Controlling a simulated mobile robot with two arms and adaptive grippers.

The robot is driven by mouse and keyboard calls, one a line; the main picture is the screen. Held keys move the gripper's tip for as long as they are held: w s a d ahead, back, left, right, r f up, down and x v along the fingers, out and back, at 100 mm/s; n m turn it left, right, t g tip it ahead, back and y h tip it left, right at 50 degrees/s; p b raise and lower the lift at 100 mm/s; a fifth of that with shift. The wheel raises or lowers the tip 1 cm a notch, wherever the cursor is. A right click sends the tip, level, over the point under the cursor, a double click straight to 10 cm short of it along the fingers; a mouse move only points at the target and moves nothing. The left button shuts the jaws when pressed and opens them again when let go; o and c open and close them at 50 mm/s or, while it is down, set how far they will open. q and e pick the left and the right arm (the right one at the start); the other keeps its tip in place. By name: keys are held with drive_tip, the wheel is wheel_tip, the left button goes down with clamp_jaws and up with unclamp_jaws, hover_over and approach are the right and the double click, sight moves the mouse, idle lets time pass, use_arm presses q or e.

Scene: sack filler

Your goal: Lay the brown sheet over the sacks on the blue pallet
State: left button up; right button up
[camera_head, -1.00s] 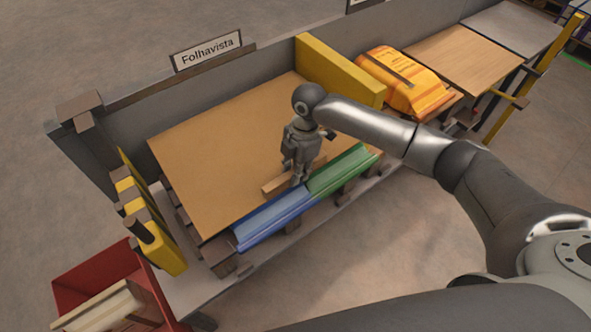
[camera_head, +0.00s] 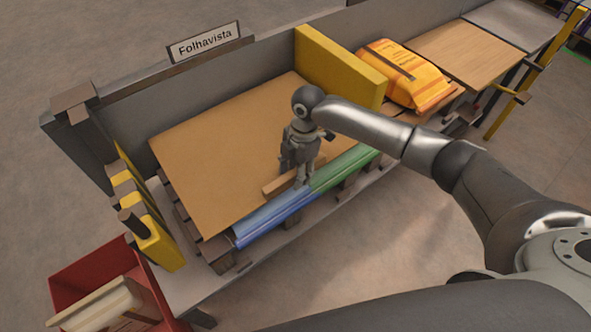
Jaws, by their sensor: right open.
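The brown sheet (camera_head: 215,160) lies flat on dark wooden slats at the station under the "Folhavista" sign. A short wooden bar (camera_head: 276,186) is at its front edge. My right gripper (camera_head: 297,183) points down at this edge, beside the bar, with its jaws open. I cannot tell whether the bar or the sheet's edge is between its fingers. My left gripper is not in view. The blue pallet is not in view. One orange-yellow sack (camera_head: 420,85) lies on the line to the right, away from the sheet.
A blue strip (camera_head: 265,222) and a green strip (camera_head: 345,168) run along the sheet's front. A yellow wall (camera_head: 340,70) bounds its right end, yellow posts (camera_head: 160,245) its left. A red bin (camera_head: 75,280) stands front left. Open floor lies in front.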

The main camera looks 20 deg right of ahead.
wheel_tip(320, 180, up, 12)
drive_tip(key=d, duration=0.1)
drive_tip(key=shift+w+d, duration=0.25)
drive_tip(key=shift+d, duration=0.1)
drive_tip(key=shift+f, duration=0.15)
